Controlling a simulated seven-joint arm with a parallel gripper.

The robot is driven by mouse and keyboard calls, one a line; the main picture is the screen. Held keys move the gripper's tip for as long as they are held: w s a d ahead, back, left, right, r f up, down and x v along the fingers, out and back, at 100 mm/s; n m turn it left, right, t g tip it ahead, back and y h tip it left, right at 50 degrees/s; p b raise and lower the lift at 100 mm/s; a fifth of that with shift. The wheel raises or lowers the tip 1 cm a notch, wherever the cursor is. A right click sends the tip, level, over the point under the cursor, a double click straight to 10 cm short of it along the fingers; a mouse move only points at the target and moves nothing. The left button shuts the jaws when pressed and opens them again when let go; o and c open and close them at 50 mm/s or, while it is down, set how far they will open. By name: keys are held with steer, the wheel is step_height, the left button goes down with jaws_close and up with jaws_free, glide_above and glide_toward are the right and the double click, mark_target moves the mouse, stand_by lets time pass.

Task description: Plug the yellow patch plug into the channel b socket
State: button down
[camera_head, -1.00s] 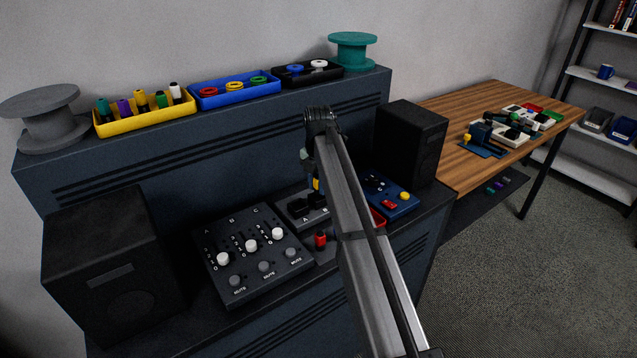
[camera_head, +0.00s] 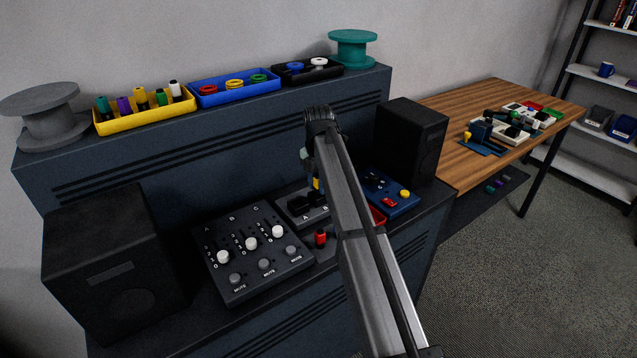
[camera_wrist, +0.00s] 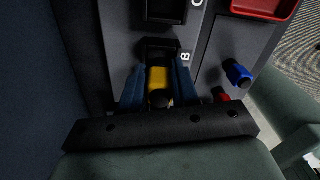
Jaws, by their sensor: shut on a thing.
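The yellow patch plug (camera_wrist: 158,78) is between the blue fingers of my gripper (camera_wrist: 157,84), which is shut on it. The channel b socket (camera_wrist: 158,48) is a dark opening beside the letter B in the wrist view. The plug is lined up with this socket, its front end right at the socket's near edge. I cannot tell whether it is inside. In the head view a small piece of the yellow plug (camera_head: 316,184) shows beside my arm, above the grey socket block (camera_head: 292,205). My arm hides most of the gripper and the B socket there.
Another socket (camera_wrist: 166,10), by the letter C, lies beyond B. A red tray (camera_wrist: 265,8), a blue plug (camera_wrist: 238,73) and a red plug (camera_wrist: 221,95) are to the right. The slider mixer (camera_head: 252,262) stands left of the block, and a black speaker (camera_head: 411,142) behind it at right.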

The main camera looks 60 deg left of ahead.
steer(key=shift+f, duration=0.65)
stand_by(0.3)
steer(key=c, duration=0.8)
jaws_free()
steer(key=shift+d, duration=0.1)
steer(key=shift+o, duration=0.9)
steer(key=shift+f, duration=0.1)
steer(key=shift+o, duration=1.2)
steer(key=shift+r, duration=3.65)
steer(key=shift+c, duration=0.3)
